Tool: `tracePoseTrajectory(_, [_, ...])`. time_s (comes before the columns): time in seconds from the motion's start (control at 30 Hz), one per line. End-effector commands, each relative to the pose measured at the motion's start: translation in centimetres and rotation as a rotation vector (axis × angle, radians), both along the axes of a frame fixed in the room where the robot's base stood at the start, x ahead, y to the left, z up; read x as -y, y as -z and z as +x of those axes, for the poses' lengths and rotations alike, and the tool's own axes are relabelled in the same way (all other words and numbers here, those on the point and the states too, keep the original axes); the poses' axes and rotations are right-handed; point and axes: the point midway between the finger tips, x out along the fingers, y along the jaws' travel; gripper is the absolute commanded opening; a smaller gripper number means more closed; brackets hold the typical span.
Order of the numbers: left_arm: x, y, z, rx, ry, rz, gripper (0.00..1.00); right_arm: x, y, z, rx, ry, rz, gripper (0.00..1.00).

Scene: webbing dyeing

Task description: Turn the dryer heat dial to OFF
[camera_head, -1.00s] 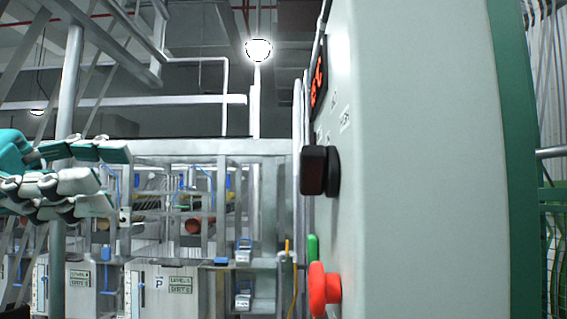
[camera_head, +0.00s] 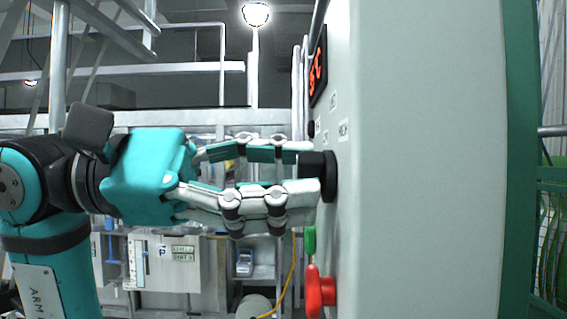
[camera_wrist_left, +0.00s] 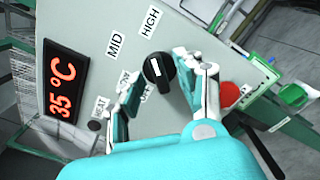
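The black heat dial (camera_head: 329,176) sticks out from the pale panel, and it shows face-on in the left wrist view (camera_wrist_left: 158,73) with a white mark on its knob. Labels around it read HIGH (camera_wrist_left: 150,21) and MID (camera_wrist_left: 115,45), with smaller ones at lower left, one seemingly OFF (camera_wrist_left: 147,95). My left gripper (camera_head: 308,168) is at the dial, one finger above and one below it in the head view. In the wrist view its fingers stand apart on both sides of the knob, with a gap at the left finger. My right gripper is not in view.
A red display (camera_wrist_left: 64,85) reads 35 °C. The panel (camera_head: 420,160) fills the right side. Metal frames and white cabinets (camera_head: 165,262) stand behind.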

Motion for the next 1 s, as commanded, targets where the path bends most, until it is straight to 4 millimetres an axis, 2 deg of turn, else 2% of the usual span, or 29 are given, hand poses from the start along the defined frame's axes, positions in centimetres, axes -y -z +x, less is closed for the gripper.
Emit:
tracePoseTrajectory(0.27, [0.11,0.04,0.01,0.000,0.000,0.000,0.35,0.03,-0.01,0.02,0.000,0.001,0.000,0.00])
tracePoseTrajectory(0.53, [0.09,0.02,0.01,0.000,0.000,0.000,0.00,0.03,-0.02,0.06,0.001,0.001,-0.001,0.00])
tracePoseTrajectory(1.0, [0.04,0.05,0.04,-0.049,-0.003,0.000,0.00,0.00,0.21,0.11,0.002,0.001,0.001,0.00])
